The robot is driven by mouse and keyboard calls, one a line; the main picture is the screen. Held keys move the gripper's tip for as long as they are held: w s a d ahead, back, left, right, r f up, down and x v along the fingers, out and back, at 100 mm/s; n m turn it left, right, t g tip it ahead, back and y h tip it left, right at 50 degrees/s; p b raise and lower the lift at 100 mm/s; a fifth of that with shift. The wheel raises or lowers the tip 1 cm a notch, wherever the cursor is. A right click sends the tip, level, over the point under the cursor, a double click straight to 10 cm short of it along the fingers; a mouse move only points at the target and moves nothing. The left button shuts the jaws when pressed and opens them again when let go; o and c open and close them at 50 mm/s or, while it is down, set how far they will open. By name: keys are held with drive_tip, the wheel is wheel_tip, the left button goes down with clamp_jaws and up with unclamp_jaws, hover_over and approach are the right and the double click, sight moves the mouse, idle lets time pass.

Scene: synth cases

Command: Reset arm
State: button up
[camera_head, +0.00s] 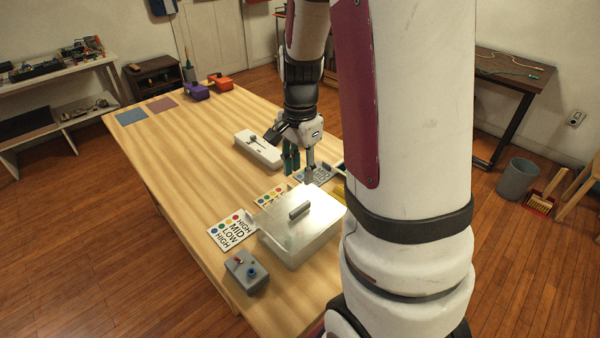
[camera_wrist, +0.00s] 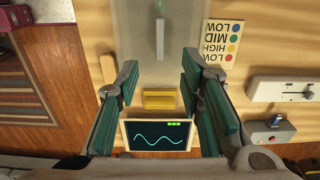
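My gripper (camera_head: 298,172) hangs over the table, just behind the metal box in the head view. In the wrist view its green-padded fingers (camera_wrist: 162,95) are spread wide, with nothing held between them. A silver lidded box (camera_head: 300,228) with a bar handle stands on the wooden table (camera_head: 190,150). The box also shows at the top of the wrist view (camera_wrist: 160,65), its handle pointing toward me. A yellow block (camera_wrist: 160,99) and a screen with a sine wave (camera_wrist: 158,136) show below and between the fingers. My arm hides part of the table's right side.
Purple (camera_head: 197,91) and orange (camera_head: 221,82) items and two flat mats (camera_head: 130,117) lie at the far end. The table's left middle is clear.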

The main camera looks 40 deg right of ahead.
idle(0.5)
drive_tip(key=s+a+r+n+t, duration=0.4)
drive_tip(key=s+a+r+n, duration=1.1)
drive_tip(key=a+r+n, duration=0.1)
drive_tip(key=shift+s+a+n+p, duration=0.35)
drive_tip(key=shift+a+n+p, duration=0.05)
drive_tip(key=shift+a+n, duration=0.45)
drive_tip(key=shift+r, duration=0.1)
